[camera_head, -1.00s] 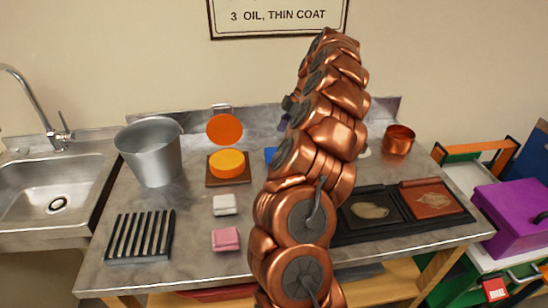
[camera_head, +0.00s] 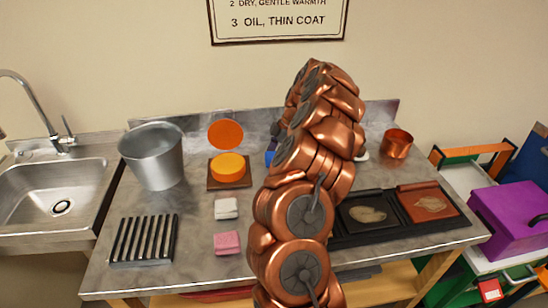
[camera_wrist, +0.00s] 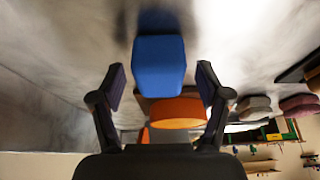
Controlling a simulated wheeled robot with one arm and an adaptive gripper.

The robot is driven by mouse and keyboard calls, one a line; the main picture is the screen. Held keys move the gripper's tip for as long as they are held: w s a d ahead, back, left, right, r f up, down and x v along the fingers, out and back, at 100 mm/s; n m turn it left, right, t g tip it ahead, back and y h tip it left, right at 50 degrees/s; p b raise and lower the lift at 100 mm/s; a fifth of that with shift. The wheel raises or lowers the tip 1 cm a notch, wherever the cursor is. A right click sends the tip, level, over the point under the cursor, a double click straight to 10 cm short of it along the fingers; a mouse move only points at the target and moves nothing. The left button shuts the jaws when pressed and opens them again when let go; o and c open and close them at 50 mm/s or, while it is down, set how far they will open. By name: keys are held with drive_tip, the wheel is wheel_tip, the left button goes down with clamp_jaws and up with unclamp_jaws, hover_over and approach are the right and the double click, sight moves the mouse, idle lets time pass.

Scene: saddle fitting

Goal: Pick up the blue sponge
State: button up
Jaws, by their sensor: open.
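The blue sponge (camera_wrist: 158,68) is in the middle of the wrist view, between the two spread fingers of my gripper (camera_wrist: 160,75). Gaps show between the sponge and both fingers, so the jaws are open and not holding it. In the head view only a small blue edge of the sponge (camera_head: 270,158) shows at the left of my arm, towards the back of the metal counter (camera_head: 190,272). My arm hides the rest of it and most of my gripper there.
An orange round block on a board (camera_head: 228,170) stands left of the sponge, with a metal bucket (camera_head: 152,158) further left. White (camera_head: 226,209) and pink (camera_head: 227,243) blocks lie in front. Dark trays (camera_head: 365,215) and a copper pot (camera_head: 397,143) are at the right.

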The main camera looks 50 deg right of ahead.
sight(270, 155)
drive_tip(key=shift+c, duration=0.4)
drive_tip(key=c, duration=1.1)
drive_tip(key=shift+o, duration=0.2)
drive_tip(key=shift+r, duration=0.15)
drive_tip(key=shift+d+r+b, duration=0.1)
drive_tip(key=shift+r+b, duration=0.55)
drive_tip(key=shift+r, duration=0.9)
drive_tip(key=shift+s+r, duration=0.1)
drive_tip(key=shift+s, duration=0.1)
drive_tip(key=shift+s+a+r+b, duration=0.25)
drive_tip(key=shift+s+a+b, duration=0.75)
drive_tip(key=shift+s, duration=1.3)
drive_tip(key=shift+s+a+r+b, duration=0.25)
drive_tip(key=shift+s+a+b, duration=0.2)
drive_tip(key=shift+s+a, duration=1.45)
drive_tip(key=shift+s+a+r+b, duration=0.25)
drive_tip(key=shift+s+a+b, duration=0.55)
drive_tip(key=shift+s, duration=1.95)
